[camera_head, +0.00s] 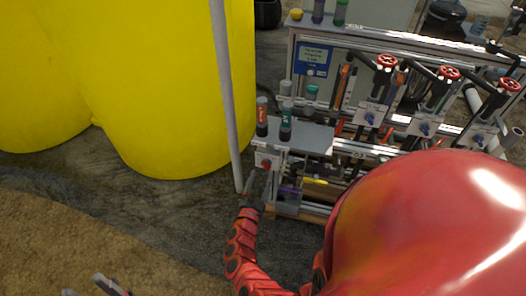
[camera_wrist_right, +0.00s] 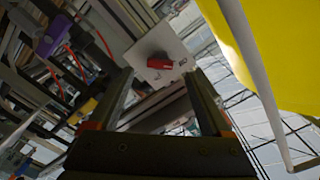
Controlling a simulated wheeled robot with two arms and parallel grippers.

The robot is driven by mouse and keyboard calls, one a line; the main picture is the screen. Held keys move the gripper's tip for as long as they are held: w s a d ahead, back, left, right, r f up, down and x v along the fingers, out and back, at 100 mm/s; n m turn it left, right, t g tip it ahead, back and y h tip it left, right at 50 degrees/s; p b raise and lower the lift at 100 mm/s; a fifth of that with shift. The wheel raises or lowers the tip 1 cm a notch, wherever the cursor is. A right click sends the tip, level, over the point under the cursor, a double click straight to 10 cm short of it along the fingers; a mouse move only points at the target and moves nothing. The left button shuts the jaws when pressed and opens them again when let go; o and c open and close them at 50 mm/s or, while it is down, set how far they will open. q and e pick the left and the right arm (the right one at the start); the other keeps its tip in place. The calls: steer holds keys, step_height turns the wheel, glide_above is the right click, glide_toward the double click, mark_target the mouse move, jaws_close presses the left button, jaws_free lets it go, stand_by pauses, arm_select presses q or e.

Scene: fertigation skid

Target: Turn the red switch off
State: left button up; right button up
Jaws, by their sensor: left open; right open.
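The red switch (camera_head: 266,164) sits on a pale plate (camera_head: 261,157) at the left end of the skid. In the right wrist view the red switch (camera_wrist_right: 162,64) is a red handle across the pale plate (camera_wrist_right: 167,42), which has small dark markings. My right gripper (camera_head: 252,181) is just below and left of the switch in the head view. Its open fingers (camera_wrist_right: 161,80) frame the switch in the wrist view, with nothing between them; whether they touch it I cannot tell. My left gripper (camera_head: 84,286) is at the bottom left edge, open and far from the switch.
Large yellow tanks (camera_head: 190,90) and a grey upright pole (camera_head: 228,100) stand left of the skid. Bottles (camera_head: 286,125) stand on a shelf above the switch. Red-handled valves (camera_head: 387,62) line the skid at right.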

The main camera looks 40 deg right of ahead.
steer(key=v, duration=1.1)
steer(key=shift+s+a, duration=0.2)
steer(key=shift+a, duration=0.05)
